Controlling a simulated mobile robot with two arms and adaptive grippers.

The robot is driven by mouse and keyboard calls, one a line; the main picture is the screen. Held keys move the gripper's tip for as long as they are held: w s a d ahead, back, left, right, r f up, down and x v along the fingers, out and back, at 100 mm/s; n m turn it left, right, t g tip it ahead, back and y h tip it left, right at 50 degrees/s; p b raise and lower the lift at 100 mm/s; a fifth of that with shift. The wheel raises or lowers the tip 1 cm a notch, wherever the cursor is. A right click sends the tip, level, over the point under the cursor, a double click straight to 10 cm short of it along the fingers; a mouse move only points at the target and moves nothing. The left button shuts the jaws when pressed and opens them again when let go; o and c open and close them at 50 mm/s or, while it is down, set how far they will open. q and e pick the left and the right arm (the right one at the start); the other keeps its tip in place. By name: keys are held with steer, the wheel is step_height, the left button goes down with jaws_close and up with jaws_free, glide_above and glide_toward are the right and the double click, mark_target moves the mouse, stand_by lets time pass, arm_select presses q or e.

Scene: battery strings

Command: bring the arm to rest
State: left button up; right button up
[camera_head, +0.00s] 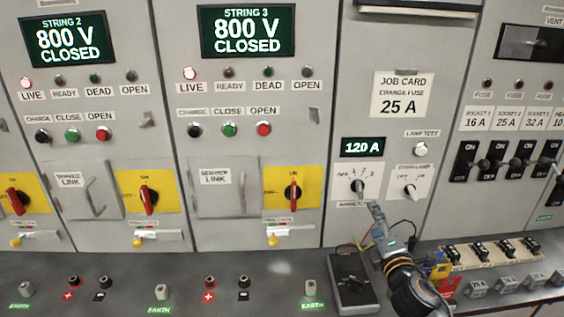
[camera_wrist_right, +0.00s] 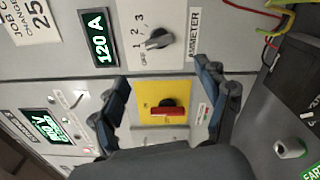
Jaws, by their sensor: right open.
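My right gripper (camera_head: 375,210) reaches up from the lower right in the head view, with its fingertips just below the ammeter knob (camera_head: 357,187). In the right wrist view my right gripper (camera_wrist_right: 163,85) is open, with nothing between its fingers. The ammeter knob also shows in that view (camera_wrist_right: 158,38), beyond the fingertips and apart from them. A yellow plate with a red rotary handle (camera_wrist_right: 166,107) shows behind the gap between the fingers. My left gripper is not in view.
The ammeter display (camera_head: 362,147) reads 120 A. A job card (camera_head: 403,94) hangs above it. A dark box with wires (camera_head: 351,280) stands on the ledge beside my right arm. Fuse holders (camera_head: 492,252) line the ledge at right. The String 3 cabinet (camera_head: 248,130) is at left.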

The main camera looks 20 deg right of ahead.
steer(key=s+a+f+m+g, duration=0.3)
steer(key=s+f+m, duration=0.2)
steer(key=s+f, duration=0.15)
steer(key=s+a+f+m+g, duration=0.3)
steer(key=s+a+f+m, duration=0.15)
steer(key=f, duration=0.25)
steer(key=s+a+f+m+g+y, duration=0.2)
steer(key=s+a+f+m+g, duration=0.15)
steer(key=s+a, duration=0.45)
steer(key=s+a+f+m+g+y, duration=0.3)
steer(key=s+a+f+g, duration=0.15)
steer(key=s, duration=0.75)
step_height(320, 180, down, 28)
steer(key=s+f+g+b, duration=0.1)
steer(key=b, duration=0.1)
steer(key=s+d+f+b, duration=0.1)
steer(key=s+d+f, duration=0.1)
steer(key=s+f, duration=0.6)
steer(key=s+d+f+g, duration=0.1)
steer(key=s+d+f, duration=0.1)
steer(key=s+f, duration=0.6)
steer(key=shift+s+h+b, duration=0.15)
steer(key=shift+h+b, duration=0.15)
steer(key=shift+b, duration=0.05)
